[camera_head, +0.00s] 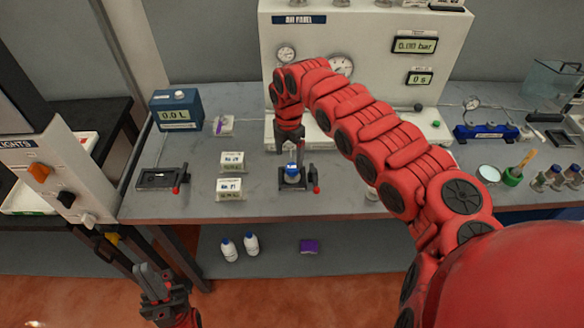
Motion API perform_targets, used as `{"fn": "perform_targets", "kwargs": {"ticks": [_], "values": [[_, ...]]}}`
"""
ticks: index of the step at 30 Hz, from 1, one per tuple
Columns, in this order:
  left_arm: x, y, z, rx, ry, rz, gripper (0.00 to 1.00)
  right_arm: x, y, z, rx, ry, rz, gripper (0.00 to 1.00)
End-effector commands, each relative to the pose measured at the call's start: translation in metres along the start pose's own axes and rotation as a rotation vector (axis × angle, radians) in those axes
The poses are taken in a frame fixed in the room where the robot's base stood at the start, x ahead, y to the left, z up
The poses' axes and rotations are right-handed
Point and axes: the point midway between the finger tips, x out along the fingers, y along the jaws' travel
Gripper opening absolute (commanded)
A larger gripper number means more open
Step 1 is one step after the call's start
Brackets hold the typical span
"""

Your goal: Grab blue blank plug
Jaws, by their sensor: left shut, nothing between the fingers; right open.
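A small blue-topped piece (292,169) sits on a dark fixture (297,184) with a red-tipped lever, near the middle of the bench; it looks like the blue plug, but it is too small to be sure. My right gripper (293,147) is open and points down just above it, its fingers dark. I cannot tell whether the fingers touch the piece. My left gripper (150,274) is shut and empty, low at the front left, in front of the bench and away from the piece.
The grey bench (245,207) holds two labelled white boxes (230,189), a second dark fixture (162,180) and a blue display box (176,111). A tall gauge panel (365,60) stands behind. Several small bottles (556,179) stand at the right. White bottles (229,250) stand on the lower shelf.

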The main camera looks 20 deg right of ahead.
Motion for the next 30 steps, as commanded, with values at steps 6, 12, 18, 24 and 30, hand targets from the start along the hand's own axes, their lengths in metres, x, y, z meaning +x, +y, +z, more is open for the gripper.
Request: {"fn": "perform_targets", "kwargs": {"ticks": [6,12,18,24,30], "values": [[0.013,-0.001,-0.002,0.000,0.000,0.000,0.00,0.013,-0.003,0.000,0.001,0.002,-0.003,0.84],[0.031,-0.002,-0.005,0.000,0.000,0.000,0.00,0.045,-0.009,0.001,-0.001,0.005,-0.004,0.84],[0.033,-0.002,-0.005,0.000,0.000,0.000,0.00,0.061,-0.009,0.003,0.002,0.001,-0.001,0.84],[0.032,-0.002,-0.005,0.000,0.000,0.000,0.00,0.061,-0.008,0.004,0.002,0.000,-0.001,0.79],[0.032,-0.002,-0.005,0.000,0.000,0.000,0.00,0.060,-0.009,0.004,0.002,0.000,-0.001,0.43]]}}
